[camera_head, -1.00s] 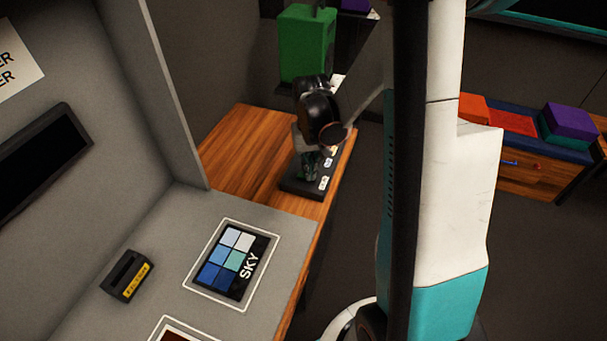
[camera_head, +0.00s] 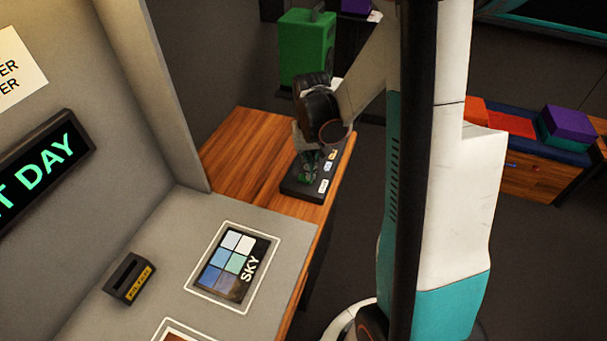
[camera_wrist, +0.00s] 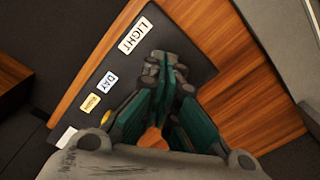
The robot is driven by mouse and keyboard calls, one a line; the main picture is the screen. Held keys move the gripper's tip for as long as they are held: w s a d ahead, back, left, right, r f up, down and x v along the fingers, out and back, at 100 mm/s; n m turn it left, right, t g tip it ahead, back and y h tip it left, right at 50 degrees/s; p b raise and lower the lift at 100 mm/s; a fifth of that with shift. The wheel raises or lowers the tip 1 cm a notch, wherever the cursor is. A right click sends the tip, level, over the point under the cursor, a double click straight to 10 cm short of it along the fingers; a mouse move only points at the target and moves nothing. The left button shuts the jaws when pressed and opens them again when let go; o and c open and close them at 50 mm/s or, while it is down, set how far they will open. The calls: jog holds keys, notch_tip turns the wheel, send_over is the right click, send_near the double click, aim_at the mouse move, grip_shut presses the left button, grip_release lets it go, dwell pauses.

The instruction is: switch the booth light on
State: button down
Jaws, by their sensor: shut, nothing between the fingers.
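A black switch panel (camera_head: 297,192) lies on the wooden counter beside the booth, and the wrist view shows it (camera_wrist: 185,32) with labels "LIGHT" (camera_wrist: 134,35), "DAY" (camera_wrist: 107,81) and a yellow one (camera_wrist: 90,103). My gripper (camera_head: 309,172) is over the panel, pointing down; in the wrist view its fingertips (camera_wrist: 164,66) are shut together, empty, beside the "LIGHT" label. They hide whatever control is under them, and I cannot tell if they touch it. A dark sign (camera_head: 45,168) on the booth wall is lit with green letters, of which "T DAY" shows.
The grey booth floor (camera_head: 185,230) holds a framed "SKY" colour card (camera_head: 232,265) and a small black block with a yellow label (camera_head: 130,279). A green box (camera_head: 306,48) stands behind the counter. A grey booth wall (camera_head: 155,95) rises left of the panel.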

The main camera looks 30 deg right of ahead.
jog(key=shift+r+p, duration=1.35)
jog(key=shift+r, duration=0.95)
